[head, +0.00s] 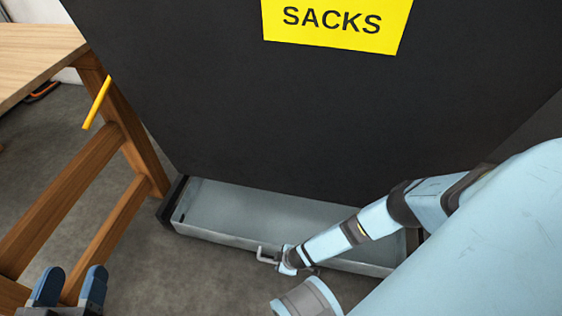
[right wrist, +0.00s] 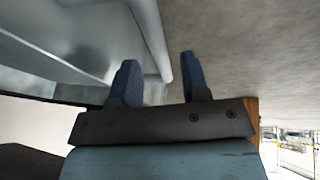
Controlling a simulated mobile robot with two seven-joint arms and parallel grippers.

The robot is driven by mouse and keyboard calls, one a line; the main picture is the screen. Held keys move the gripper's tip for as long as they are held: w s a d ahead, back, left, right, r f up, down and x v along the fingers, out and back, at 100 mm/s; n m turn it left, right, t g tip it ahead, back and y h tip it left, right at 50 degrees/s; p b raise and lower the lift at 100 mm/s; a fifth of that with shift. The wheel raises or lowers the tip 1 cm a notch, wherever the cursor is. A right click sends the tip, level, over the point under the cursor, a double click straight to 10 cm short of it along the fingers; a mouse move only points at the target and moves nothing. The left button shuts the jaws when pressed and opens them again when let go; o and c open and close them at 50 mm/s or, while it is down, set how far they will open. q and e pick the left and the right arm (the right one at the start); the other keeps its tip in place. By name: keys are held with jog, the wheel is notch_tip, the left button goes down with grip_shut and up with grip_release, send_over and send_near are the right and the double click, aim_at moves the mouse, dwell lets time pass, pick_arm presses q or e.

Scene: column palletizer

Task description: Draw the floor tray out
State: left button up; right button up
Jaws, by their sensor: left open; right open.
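The floor tray (head: 225,238) is a long, shallow grey metal tray at the foot of the black cabinet. It sticks out past the cabinet's front face, and its visible inside looks empty. My left gripper (head: 68,288) is open and empty at the lower left, away from the tray.
The black cabinet (head: 240,120) with a yellow SACKS sign (head: 335,22) rises above the tray. A wooden table (head: 40,55) with wooden legs and rails stands at the left. The grey floor (head: 180,275) in front of the tray is clear.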

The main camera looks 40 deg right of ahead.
jog(key=shift+w+a+f+b, duration=0.1)
jog(key=shift+w+f+b, duration=0.25)
jog(key=shift+f, duration=0.25)
jog(key=shift+s, duration=0.1)
grip_shut()
